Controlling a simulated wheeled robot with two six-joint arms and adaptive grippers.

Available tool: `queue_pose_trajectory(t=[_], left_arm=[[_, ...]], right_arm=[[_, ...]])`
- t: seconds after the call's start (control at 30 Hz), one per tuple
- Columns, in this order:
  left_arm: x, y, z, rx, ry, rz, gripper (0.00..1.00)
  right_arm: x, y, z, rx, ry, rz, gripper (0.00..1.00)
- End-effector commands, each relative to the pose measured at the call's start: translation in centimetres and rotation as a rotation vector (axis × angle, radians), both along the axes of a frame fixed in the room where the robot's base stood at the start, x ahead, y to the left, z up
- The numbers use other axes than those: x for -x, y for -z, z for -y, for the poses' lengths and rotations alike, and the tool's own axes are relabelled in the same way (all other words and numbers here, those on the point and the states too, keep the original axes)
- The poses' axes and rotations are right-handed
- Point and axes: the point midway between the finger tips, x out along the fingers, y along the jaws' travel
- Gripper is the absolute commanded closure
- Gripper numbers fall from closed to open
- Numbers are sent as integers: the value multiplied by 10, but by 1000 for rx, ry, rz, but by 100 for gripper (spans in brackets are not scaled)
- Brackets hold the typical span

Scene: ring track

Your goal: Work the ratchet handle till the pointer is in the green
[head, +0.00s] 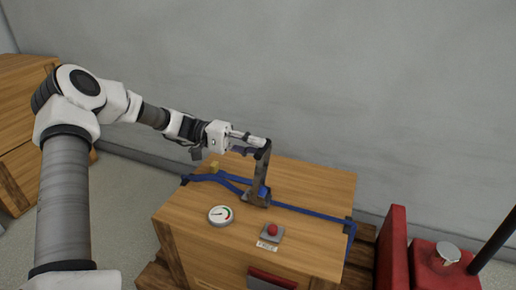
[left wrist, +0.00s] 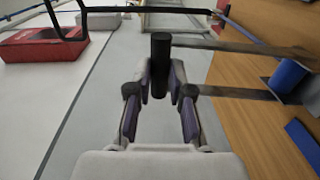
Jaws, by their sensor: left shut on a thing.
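The ratchet handle (head: 262,178) is a grey lever standing upright on the wooden crate, with a black grip at its top. My left gripper (head: 251,143) is shut on that grip. In the left wrist view the black grip (left wrist: 159,62) sits between the purple-padded fingers of the gripper (left wrist: 161,85). The round white gauge (head: 221,215) lies on the crate top, left of the handle's foot. Its green band is on the right side; the dark pointer is tiny and seems to lie left of the green. My right gripper is out of view.
A blue strap (head: 308,212) runs across the crate top (head: 310,180) through the ratchet. A red button (head: 272,230) with a small label (head: 267,246) is near the front. Red objects (head: 392,245) stand at right. A grey wall is behind.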

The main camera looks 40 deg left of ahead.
Motion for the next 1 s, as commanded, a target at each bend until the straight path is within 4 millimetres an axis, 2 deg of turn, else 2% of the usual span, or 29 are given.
queue_pose_trajectory(t=[0.27, 0.3, 0.37, 0.67, 0.77, 0.87, 1.0], left_arm=[[1, 5, 0, -7, 3, -5, 100], [1, 5, 0, -8, 3, -6, 76], [1, 5, 0, -7, 3, -6, 55], [1, 3, 0, -4, 1, -3, 54], [2, 2, -8, -3, -1, -2, 54], [6, 1, -25, -2, -4, 1, 54], [15, 0, -60, -3, -5, 0, 54]], right_arm=[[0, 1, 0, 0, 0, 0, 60], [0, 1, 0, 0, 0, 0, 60], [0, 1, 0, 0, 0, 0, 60], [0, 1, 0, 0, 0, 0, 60], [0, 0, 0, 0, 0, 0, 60], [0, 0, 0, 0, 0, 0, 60], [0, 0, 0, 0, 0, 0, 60]])
